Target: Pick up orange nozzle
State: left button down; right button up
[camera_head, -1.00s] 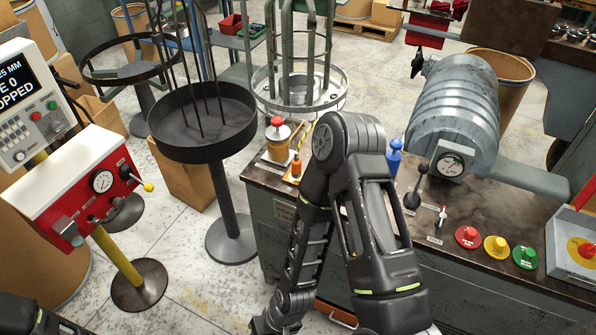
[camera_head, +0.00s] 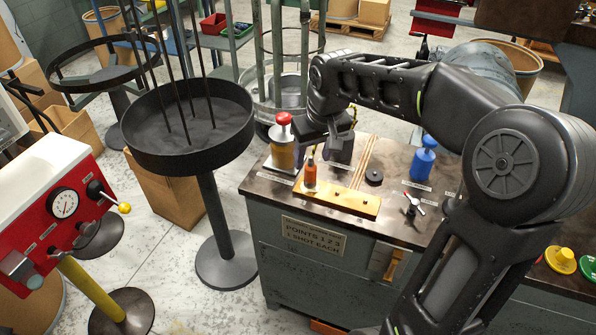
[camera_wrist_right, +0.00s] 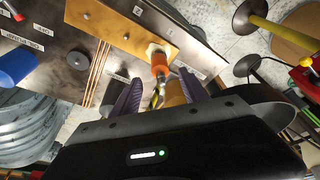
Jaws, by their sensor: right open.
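The orange nozzle (camera_head: 310,174) stands upright on a wooden block (camera_head: 345,200) at the bench's left end. In the right wrist view the orange nozzle (camera_wrist_right: 159,62) lies ahead, and its narrow dark-and-yellow end points back between the fingers. My right gripper (camera_head: 320,152) hangs just above and behind the nozzle in the head view. Its purple-grey fingers are spread in the right wrist view (camera_wrist_right: 159,80), one on each side of the nozzle's narrow end. I see no contact. My left gripper is out of view.
A red-capped amber bottle (camera_head: 283,145) stands close left of the nozzle. A blue bottle (camera_head: 424,158), a black disc (camera_head: 374,177) and copper rods (camera_head: 362,160) are to the right. A black round tray on a stand (camera_head: 187,125) is left of the bench.

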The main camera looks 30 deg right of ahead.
aim_at(309, 174)
jog(key=shift+s+r, duration=0.15)
jog(key=shift+s, duration=0.2)
jog(key=shift+x, duration=1.4)
jog(key=shift+w, duration=0.1)
jog(key=x, duration=0.5)
jog(key=shift+a, duration=0.1)
jog(key=shift+c, duration=0.4)
grip_shut()
